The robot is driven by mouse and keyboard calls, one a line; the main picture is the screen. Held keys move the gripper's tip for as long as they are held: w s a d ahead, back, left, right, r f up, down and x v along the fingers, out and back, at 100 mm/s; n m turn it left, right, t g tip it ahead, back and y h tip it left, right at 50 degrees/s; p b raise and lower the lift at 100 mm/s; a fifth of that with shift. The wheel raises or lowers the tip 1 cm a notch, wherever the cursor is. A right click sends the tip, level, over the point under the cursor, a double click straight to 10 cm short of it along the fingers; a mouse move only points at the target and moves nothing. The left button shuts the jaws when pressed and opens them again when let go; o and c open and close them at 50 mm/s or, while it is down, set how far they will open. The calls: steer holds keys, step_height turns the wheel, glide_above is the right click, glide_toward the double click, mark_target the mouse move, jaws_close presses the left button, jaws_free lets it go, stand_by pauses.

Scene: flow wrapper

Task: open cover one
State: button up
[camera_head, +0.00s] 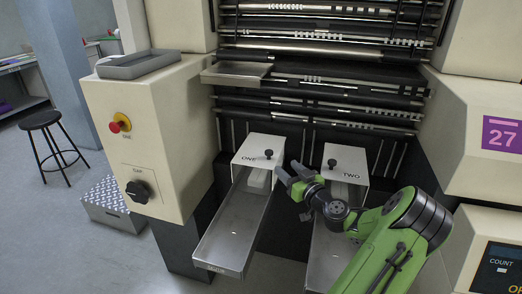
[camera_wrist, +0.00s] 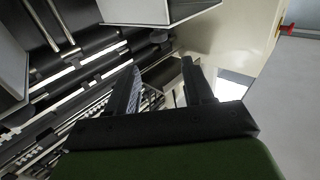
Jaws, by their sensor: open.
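Cover one (camera_head: 258,151) is a white box-shaped cover marked "ONE" with a black knob (camera_head: 268,154) on its top. It sits over the back end of a long metal tray (camera_head: 232,232). My gripper (camera_head: 285,174) is open and empty, just right of cover one and a little in front of it in the head view. I cannot tell if it touches the cover. In the wrist view the two dark fingers (camera_wrist: 160,88) are spread with nothing between them. A pale box-like part shows at the top of the wrist view, but I cannot tell which cover it is.
Cover two (camera_head: 342,165), with its own knob and tray, stands to the right, behind my green arm. A control box (camera_head: 150,140) with a red button (camera_head: 120,123) and a dark rotary knob (camera_head: 139,191) stands left. Dark machine bars and rollers rise behind the covers.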

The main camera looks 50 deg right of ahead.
mark_target(269, 151)
steer(key=x, duration=1.2)
steer(key=shift+w+d, duration=0.1)
steer(key=shift+w, duration=0.1)
jaws_close()
